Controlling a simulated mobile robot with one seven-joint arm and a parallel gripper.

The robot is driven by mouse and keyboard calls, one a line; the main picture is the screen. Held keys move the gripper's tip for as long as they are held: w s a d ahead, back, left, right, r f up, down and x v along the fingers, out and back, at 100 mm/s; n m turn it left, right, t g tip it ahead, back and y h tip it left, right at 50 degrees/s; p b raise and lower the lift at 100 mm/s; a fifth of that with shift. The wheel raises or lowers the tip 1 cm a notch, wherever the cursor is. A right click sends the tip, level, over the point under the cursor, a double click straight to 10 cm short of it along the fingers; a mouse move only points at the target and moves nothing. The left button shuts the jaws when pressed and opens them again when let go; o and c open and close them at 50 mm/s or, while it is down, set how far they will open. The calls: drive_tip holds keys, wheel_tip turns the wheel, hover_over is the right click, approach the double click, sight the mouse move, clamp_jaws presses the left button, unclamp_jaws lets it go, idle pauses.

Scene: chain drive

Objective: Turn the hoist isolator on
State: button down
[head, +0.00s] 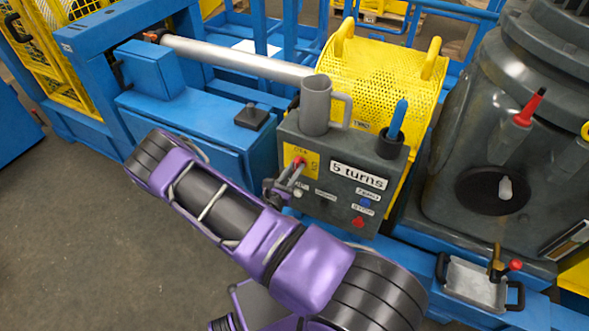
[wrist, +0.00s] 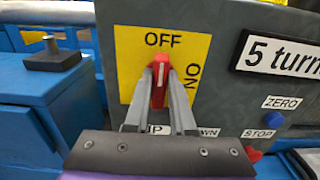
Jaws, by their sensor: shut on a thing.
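The hoist isolator is a red rotary handle (wrist: 160,82) on a yellow plate (wrist: 128,45) marked OFF at the top and ON, turned sideways, at the right. A white line on the handle points up toward OFF. My gripper (wrist: 161,72) is shut on the red handle, one finger on each side. In the head view my gripper (head: 290,172) reaches the left part of the grey control box (head: 290,140), in front of the yellow plate (head: 312,158). My fingers partly hide the handle and the labels below it.
The box has a "5 turns" label (head: 359,174), a blue button (head: 365,202) and a red button (head: 358,221). A grey mug (head: 315,108) and a holder (head: 390,146) with a blue-handled tool (head: 398,118) stand on top. A blue cabinet (head: 190,140) is at left, a dark tank (head: 470,130) at right.

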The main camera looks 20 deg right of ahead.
drive_tip(key=shift+m, duration=0.4)
drive_tip(key=m, duration=0.4)
drive_tip(key=shift+s+d, duration=0.1)
drive_tip(key=shift+s+d+f+m, duration=0.1)
drive_tip(key=shift+f+m, duration=0.1)
drive_tip(key=shift+m, duration=3.05)
drive_tip(key=shift+s+f+m, duration=0.1)
drive_tip(key=shift+f+m, duration=0.05)
drive_tip(key=shift+m, duration=3.1)
drive_tip(key=c, duration=0.8)
unclamp_jaws()
drive_tip(key=shift+o, duration=0.2)
drive_tip(key=b+v, duration=0.1)
drive_tip(key=v, duration=1.6)
